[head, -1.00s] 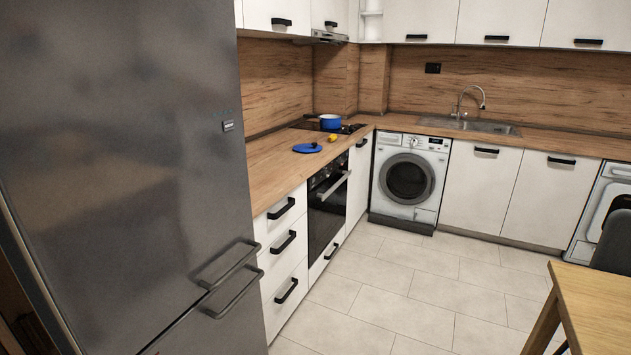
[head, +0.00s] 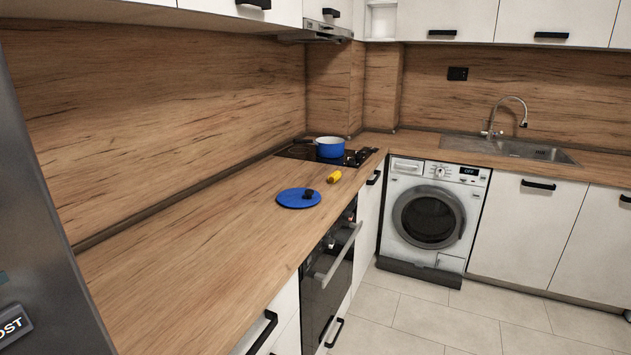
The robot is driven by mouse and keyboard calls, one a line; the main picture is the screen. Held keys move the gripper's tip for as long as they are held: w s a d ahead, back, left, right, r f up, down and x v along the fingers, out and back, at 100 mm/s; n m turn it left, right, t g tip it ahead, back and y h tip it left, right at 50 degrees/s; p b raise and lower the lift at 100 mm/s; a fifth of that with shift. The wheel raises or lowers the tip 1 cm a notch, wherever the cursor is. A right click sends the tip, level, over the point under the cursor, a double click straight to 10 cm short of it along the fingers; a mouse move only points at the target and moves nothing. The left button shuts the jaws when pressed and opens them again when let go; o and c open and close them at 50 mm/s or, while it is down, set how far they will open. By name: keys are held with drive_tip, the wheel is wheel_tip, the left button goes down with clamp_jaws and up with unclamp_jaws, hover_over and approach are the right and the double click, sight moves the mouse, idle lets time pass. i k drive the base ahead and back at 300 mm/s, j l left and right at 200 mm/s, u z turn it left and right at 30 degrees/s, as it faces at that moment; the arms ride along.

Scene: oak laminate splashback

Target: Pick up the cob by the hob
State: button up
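The cob (head: 334,176) is a small yellow piece lying on the wooden worktop, just in front of the hob (head: 363,157). A blue pot (head: 330,147) with a handle stands on the hob behind the cob. My gripper is not in view.
The worktop (head: 190,235) left of the lid is bare. A grey fridge (head: 35,240) stands at the near left. The oven (head: 328,280) is under the hob, and a washing machine (head: 432,215) stands at the corner. Tiled floor (head: 440,325) at the right is clear.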

sight(333, 177)
drive_tip(key=i+l+u, duration=0.1)
drive_tip(key=i, duration=1.35)
